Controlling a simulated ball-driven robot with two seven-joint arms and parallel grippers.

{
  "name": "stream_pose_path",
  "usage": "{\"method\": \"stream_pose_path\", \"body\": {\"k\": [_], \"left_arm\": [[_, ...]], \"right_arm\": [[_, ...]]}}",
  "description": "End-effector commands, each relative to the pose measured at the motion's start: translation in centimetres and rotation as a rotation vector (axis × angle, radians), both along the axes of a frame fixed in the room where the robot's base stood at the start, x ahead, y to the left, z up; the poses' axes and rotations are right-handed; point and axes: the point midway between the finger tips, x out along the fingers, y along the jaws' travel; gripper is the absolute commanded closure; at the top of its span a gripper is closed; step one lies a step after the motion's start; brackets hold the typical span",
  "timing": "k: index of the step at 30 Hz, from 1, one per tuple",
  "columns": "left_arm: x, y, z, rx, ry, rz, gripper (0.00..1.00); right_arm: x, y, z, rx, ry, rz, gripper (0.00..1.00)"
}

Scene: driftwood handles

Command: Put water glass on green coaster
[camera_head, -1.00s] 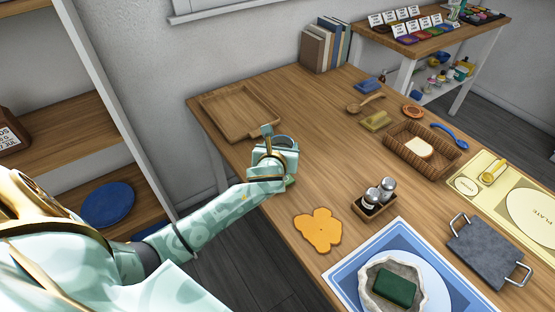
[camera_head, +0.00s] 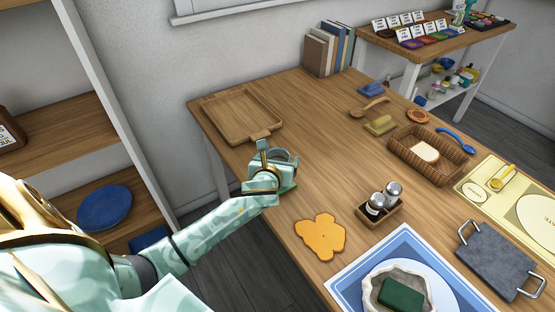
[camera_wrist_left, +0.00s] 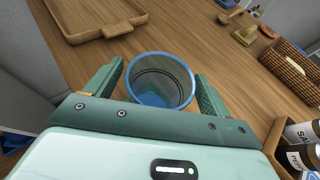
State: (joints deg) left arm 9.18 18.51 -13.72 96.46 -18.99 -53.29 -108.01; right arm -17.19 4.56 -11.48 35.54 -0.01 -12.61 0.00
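The water glass (camera_head: 281,154) is clear with a bluish rim. It stands upright between the fingers of my left gripper (camera_head: 268,162), near the left edge of the table. My right gripper is not in view.
A wooden tray (camera_head: 214,104) lies just behind the glass. An orange cloth-like mat (camera_head: 320,236) and a shaker caddy (camera_head: 378,216) lie to the right. A wicker basket (camera_head: 452,167) is farther right. The middle of the table is clear.

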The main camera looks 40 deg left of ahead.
Motion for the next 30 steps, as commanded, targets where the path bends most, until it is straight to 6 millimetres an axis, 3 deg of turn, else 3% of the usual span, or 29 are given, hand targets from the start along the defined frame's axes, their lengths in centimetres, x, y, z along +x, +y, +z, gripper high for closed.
{"method": "stream_pose_path", "body": {"k": [3, 7, 15, 21, 30], "left_arm": [[0.0, 0.0, 0.3, 0.0, -0.001, 0.0, 0.18], [-1.4, -0.6, 1.1, 0.0, -0.001, -0.001, 0.18], [-6.8, -2.9, 3.6, -0.001, -0.002, -0.001, 0.18], [-9.5, -3.9, 4.6, 0.0, -0.001, 0.0, 0.18], [-10.3, -4.2, 4.8, 0.0, 0.0, 0.001, 0.18]], "right_arm": [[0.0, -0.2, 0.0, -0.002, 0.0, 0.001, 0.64], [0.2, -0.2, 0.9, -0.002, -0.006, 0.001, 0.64], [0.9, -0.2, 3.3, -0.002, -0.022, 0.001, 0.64], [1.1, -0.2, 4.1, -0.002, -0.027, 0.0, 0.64], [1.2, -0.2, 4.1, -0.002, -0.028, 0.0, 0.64]]}}
